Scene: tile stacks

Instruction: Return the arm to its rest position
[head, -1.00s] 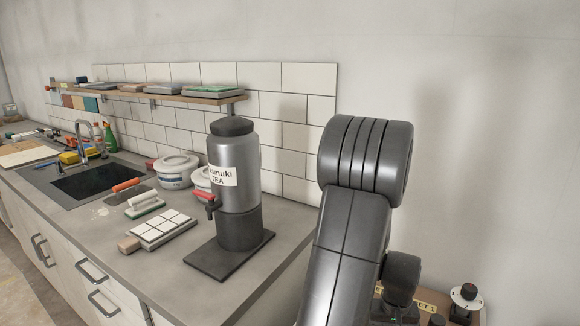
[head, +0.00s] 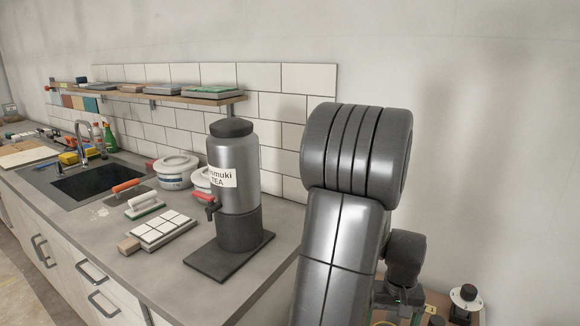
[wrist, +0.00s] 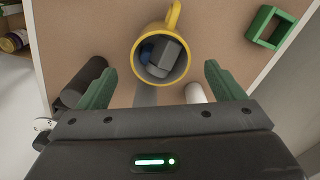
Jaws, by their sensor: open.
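My gripper (wrist: 160,70) shows in the wrist view with its two green fingers spread apart. Nothing is held between them. A yellow mug (wrist: 137,58) lies beyond the fingertips, seen from above, with a grey block and a blue piece inside. I cannot tell the exact gap between the fingers and the mug. In the head view my dark arm stands bent at the right, in front of the wall. The fingers cannot be made out there.
A green square frame (wrist: 268,28) lies on the brown surface (wrist: 85,30) at right. A dark cylinder (wrist: 84,82) and a white cylinder (wrist: 196,93) are near the fingers. A tea urn (head: 233,165) stands on the counter (head: 150,275), left of my arm.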

